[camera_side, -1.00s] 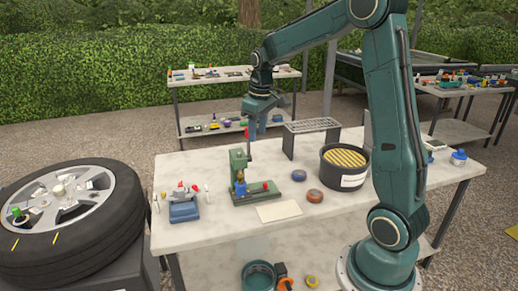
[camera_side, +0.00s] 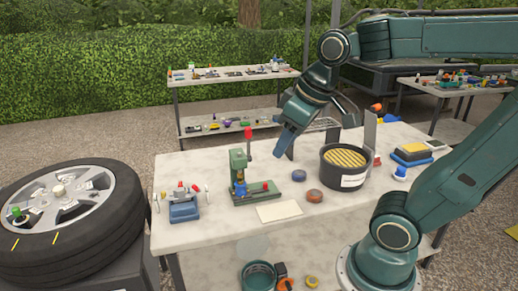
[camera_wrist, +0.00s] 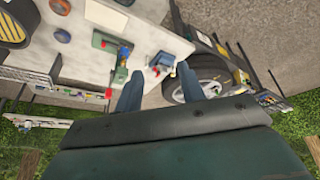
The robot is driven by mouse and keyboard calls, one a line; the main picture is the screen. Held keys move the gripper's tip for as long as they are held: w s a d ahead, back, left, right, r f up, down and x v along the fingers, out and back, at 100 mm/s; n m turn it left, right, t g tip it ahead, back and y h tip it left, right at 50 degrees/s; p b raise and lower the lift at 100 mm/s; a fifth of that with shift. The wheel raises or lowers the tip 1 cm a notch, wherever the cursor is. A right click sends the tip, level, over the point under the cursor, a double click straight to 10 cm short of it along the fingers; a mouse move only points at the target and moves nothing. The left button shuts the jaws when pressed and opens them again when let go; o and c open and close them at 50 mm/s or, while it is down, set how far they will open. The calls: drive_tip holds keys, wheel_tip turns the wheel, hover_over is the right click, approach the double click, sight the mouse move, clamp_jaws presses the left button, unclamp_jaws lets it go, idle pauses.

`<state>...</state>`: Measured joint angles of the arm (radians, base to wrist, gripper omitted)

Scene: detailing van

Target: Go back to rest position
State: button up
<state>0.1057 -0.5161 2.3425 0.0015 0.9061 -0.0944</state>
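My gripper (camera_side: 288,138) hangs in the air above the back of the white work table (camera_side: 215,235), in front of the metal wire rack. In the wrist view my gripper (camera_wrist: 160,72) shows two blue fingers set well apart with nothing held between them. Below and to its left in the side view stands a small green press (camera_side: 238,165) with a red-tipped lever. A blue vise-like fixture (camera_side: 184,211) stands further left on the table. My gripper touches nothing that I can see.
A black bucket with a yellow grille (camera_side: 345,177) stands right of centre. Two round pads, one blue (camera_side: 299,175) and one orange-brown (camera_side: 314,196), lie beside it. A card (camera_side: 279,211) lies in front. A tyre (camera_side: 70,225) is at the left. The front right tabletop is mostly clear.

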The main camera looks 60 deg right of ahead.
drive_tip(key=s+a+f+t, duration=0.1)
drive_tip(key=s+a, duration=0.1)
drive_tip(key=s, duration=0.3)
drive_tip(key=shift+s+a+f, duration=0.2)
drive_tip(key=shift+s+a, duration=0.05)
